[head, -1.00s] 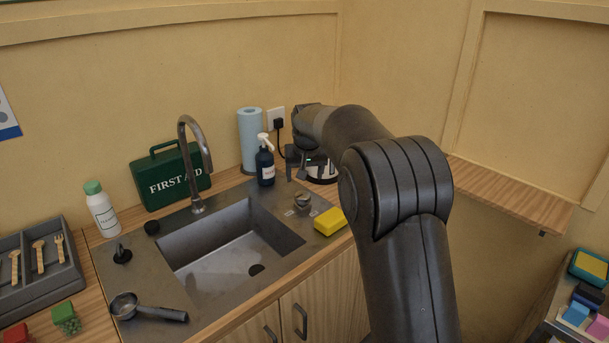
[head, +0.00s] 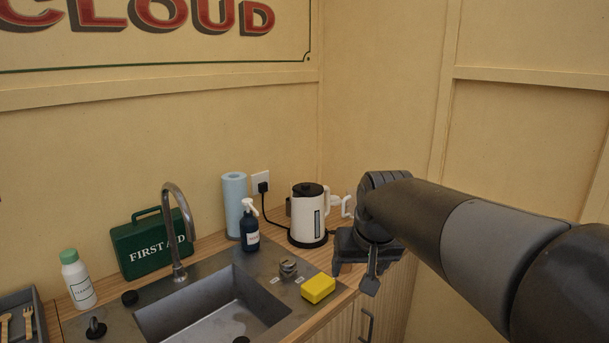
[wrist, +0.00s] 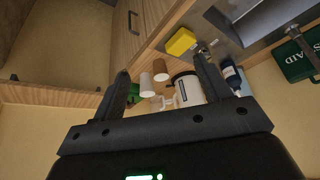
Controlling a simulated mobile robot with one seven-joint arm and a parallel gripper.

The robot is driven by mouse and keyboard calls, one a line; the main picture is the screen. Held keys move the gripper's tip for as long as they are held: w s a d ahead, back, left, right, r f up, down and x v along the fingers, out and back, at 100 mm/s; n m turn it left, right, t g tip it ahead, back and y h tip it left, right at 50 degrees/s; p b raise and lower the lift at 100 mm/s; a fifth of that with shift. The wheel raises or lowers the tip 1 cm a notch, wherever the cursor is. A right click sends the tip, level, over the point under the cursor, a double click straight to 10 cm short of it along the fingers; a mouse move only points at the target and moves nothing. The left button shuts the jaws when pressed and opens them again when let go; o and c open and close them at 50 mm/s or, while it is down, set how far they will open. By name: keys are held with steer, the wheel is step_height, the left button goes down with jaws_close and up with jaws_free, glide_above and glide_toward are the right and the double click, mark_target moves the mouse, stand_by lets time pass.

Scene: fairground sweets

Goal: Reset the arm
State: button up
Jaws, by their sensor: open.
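My gripper (head: 353,276) is open and empty. In the head view it hangs in the air at the right, in front of the counter's right end and to the right of the yellow sponge (head: 318,288). My arm comes in from the lower right edge. In the wrist view the two fingers of my gripper (wrist: 161,68) stand wide apart with nothing held between them. The sponge (wrist: 181,41) also shows there.
The white kettle (head: 308,217), spray bottle (head: 250,228), blue paper roll (head: 234,205) and first aid case (head: 152,244) stand along the back wall. The tap (head: 179,230) rises behind the sink (head: 203,310). A white bottle (head: 77,279) stands at left.

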steer(key=s+d+f, duration=0.2)
steer(key=s+f, duration=0.1)
steer(key=s, duration=0.6)
steer(key=s+d+f, duration=0.2)
steer(key=s+f, duration=0.1)
steer(key=s, duration=0.7)
steer(key=shift+d+m+h, duration=0.3)
steer(key=shift+m, duration=0.1)
steer(key=shift+f, duration=0.1)
